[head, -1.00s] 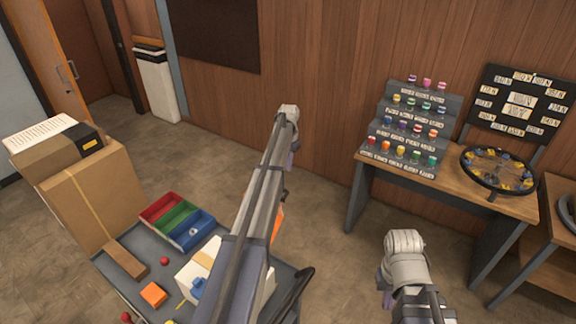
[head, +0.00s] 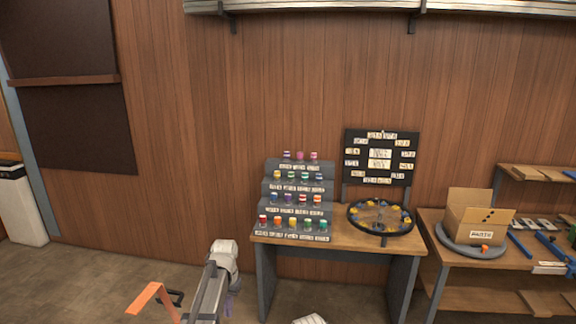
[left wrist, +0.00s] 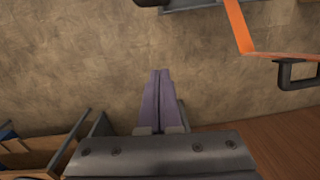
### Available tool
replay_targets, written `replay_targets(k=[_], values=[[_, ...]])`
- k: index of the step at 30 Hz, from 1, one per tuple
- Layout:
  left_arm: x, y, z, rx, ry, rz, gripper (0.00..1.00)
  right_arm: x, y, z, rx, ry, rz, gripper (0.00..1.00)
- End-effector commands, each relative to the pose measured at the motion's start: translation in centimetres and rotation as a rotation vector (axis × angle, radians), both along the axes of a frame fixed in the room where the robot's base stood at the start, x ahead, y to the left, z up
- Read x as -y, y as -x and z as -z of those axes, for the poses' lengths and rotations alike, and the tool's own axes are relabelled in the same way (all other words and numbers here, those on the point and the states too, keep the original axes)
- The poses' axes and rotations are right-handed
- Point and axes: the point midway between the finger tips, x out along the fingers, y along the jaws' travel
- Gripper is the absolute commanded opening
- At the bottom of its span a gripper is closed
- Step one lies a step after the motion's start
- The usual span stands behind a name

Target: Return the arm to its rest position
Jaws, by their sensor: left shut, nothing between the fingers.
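My left arm comes up from the bottom of the head view, left of the middle, with its pale end joint on top. My left gripper (head: 231,300) hangs below that joint, small and partly hidden by the arm. In the left wrist view its purple fingers (left wrist: 160,100) lie together, shut with nothing between them, above bare floor. Only a pale bit of my right arm (head: 310,319) shows at the bottom edge of the head view; its gripper is out of view.
An orange bent bar (head: 152,296) is left of my left arm. A table (head: 338,241) holds a stepped rack (head: 300,167) of coloured jars and a dark wheel (head: 352,225). A workbench (head: 440,285) with an open carton (head: 483,219) stands right. Floor at left is bare.

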Motion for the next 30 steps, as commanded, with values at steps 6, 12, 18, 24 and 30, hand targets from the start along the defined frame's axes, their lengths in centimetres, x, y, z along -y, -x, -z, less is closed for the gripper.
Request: replay_targets(k=[6,12,18,24,30], values=[[8.7,13.5,6.4,-0.006,-0.030,0.065,0.00,0.0,0.0,6.5,0.001,0.001,-0.003,0.00],[12.2,21.9,9.6,-0.005,-0.053,0.100,0.00,0.0,0.0,9.7,0.002,0.001,-0.005,0.00],[13.2,25.3,10.6,-0.005,-0.062,0.115,0.00,0.0,-0.1,10.7,0.002,0.001,-0.006,0.00],[13.3,25.4,10.5,-0.005,-0.063,0.114,0.00,0.0,0.0,10.6,0.002,0.001,-0.006,0.00],[13.3,25.4,10.5,-0.005,-0.063,0.114,0.00,0.0,0.0,10.6,0.002,0.001,-0.006,0.00]])
